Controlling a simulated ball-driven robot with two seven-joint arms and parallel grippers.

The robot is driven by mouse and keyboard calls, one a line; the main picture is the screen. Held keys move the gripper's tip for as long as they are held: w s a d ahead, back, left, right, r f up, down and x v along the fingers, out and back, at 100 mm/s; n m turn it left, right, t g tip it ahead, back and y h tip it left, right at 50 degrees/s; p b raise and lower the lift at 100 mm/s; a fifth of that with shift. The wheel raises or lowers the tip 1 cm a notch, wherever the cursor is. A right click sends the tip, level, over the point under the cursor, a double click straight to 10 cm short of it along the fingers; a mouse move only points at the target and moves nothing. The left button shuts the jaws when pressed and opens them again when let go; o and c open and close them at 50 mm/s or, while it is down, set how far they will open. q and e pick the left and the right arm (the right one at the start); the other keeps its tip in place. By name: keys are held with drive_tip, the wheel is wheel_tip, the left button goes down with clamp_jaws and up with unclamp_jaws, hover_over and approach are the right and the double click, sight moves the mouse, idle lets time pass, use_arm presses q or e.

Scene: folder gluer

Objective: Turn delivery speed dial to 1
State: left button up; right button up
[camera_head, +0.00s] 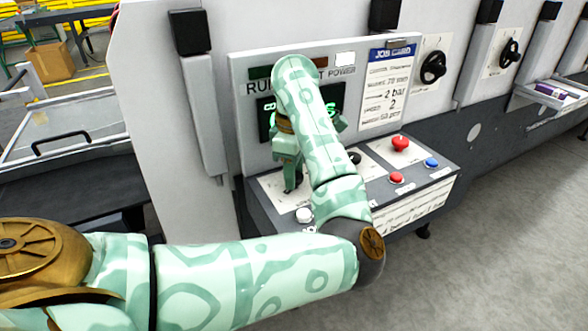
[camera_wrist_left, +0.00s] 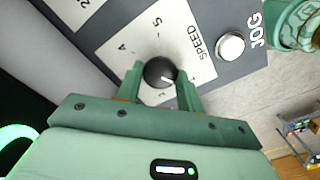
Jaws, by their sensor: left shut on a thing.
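The speed dial (camera_wrist_left: 160,73) is a small black round knob on a white plate marked SPEED (camera_wrist_left: 192,48), with the figures 4 and 5 showing in the left wrist view. A short white pointer line on the knob points to the lower right of that view, toward the right finger. My left gripper (camera_wrist_left: 160,82) is shut on the dial, one finger on each side of it. In the head view the left gripper (camera_head: 291,186) reaches down to the left part of the control console (camera_head: 262,212), and the dial is hidden there. Other figures on the plate are covered by the gripper.
A white JOG button (camera_wrist_left: 230,46) sits beside the speed plate. The console also carries another black knob (camera_head: 353,158), a red mushroom button (camera_head: 400,143), a red button (camera_head: 396,178) and a blue button (camera_head: 431,162). A job card (camera_head: 388,90) hangs on the panel behind.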

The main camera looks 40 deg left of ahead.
idle(0.3)
use_arm(q)
drive_tip(key=o, duration=1)
wheel_tip(320, 180, up, 16)
drive_tip(key=p, duration=0.9)
drive_tip(key=shift+r, duration=0.1)
use_arm(e)
wheel_tip(320, 180, up, 9)
drive_tip(key=w, duration=0.2)
drive_tip(key=shift+w+t, duration=0.15)
drive_tip(key=shift+t, duration=0.15)
drive_tip(key=shift+f, duration=0.1)
